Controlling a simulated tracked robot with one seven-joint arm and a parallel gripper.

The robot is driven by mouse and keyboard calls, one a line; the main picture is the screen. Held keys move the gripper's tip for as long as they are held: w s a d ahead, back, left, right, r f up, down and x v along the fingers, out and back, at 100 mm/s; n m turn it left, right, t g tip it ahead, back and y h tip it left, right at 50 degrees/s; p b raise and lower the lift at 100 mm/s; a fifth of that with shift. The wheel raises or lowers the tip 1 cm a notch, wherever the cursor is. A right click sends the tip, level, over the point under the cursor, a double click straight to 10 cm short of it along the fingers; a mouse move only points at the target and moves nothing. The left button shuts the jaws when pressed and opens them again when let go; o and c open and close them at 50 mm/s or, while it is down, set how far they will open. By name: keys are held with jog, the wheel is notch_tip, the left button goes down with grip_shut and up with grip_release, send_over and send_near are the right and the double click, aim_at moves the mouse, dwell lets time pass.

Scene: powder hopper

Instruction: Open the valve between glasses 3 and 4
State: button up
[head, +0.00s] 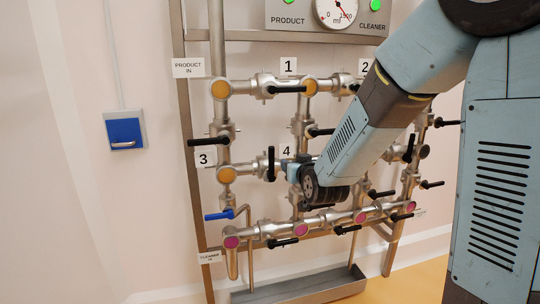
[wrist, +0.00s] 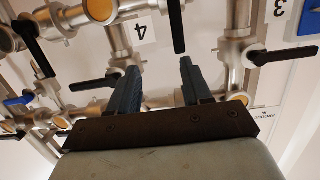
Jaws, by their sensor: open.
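Glass 3 (head: 226,174) is an orange round sight glass at the left of the middle pipe row. The label 4 (head: 286,151) stands to its right; glass 4 is hidden behind my gripper in the head view. Between them is a valve (head: 262,171) with a black handle (head: 271,163) standing upright, across the horizontal pipe. My gripper (head: 290,168) is open just right of this handle. In the wrist view, the black handle (wrist: 179,25) hangs from the top edge, its tip close to the right finger. Nothing shows between the fingers (wrist: 157,75).
Several other black-handled valves surround this spot, including one on the vertical pipe above glass 3 (head: 208,141). A blue handle (head: 219,214) is below glass 3. A lower pipe row has pink glasses (head: 301,230). The wall left of the rack is free apart from a blue box (head: 124,132).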

aim_at(272, 156)
jog(key=w+a, duration=0.2)
jog(key=w, duration=0.3)
jog(key=w+a+f+t, duration=0.1)
jog(key=w+a, duration=0.2)
jog(key=w, duration=0.2)
jog(key=w+a+f+t, duration=0.1)
jog(key=w+a, duration=0.1)
jog(key=w, duration=0.2)
jog(key=shift+w+a+f+y, duration=0.1)
jog(key=shift+w+a+y, duration=0.15)
jog(key=shift+w+y, duration=0.15)
grip_shut()
dwell(0.4)
